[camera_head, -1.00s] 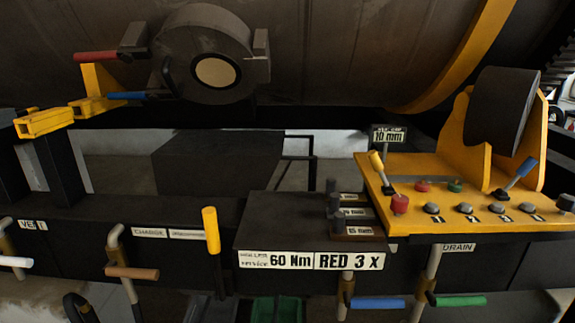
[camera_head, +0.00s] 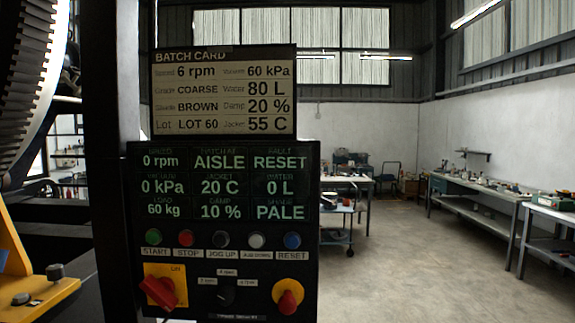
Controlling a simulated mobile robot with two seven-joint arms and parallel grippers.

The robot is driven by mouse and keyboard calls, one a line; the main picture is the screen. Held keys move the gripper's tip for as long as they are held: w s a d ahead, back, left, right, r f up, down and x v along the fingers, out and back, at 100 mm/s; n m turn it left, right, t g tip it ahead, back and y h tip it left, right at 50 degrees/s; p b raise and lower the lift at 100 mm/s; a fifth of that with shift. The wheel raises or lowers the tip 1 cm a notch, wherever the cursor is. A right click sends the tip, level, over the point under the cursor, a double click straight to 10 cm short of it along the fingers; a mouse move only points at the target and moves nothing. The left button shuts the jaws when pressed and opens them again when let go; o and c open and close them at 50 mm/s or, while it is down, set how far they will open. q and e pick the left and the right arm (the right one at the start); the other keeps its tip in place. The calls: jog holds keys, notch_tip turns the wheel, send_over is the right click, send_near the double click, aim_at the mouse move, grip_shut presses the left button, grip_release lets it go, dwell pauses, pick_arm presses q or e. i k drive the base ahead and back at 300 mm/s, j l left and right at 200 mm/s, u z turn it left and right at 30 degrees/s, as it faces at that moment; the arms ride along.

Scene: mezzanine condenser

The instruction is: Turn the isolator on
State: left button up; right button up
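The isolator (camera_head: 160,290) is a red rotary handle on a yellow plate at the lower left of the black control panel (camera_head: 132,225). An "ON" label shows near the top of its plate. The handle lies slanted, from upper left to lower right, and does not point straight up. Neither of my grippers is in view.
A red knob on yellow (camera_head: 289,299) and a black selector (camera_head: 224,292) sit right of the isolator. A row of push buttons (camera_head: 222,240) is above, under a display and batch card (camera_head: 225,60). Open floor (camera_head: 430,270) lies right.

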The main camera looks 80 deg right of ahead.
aim_at(161, 290)
jog(key=z, duration=2.9)
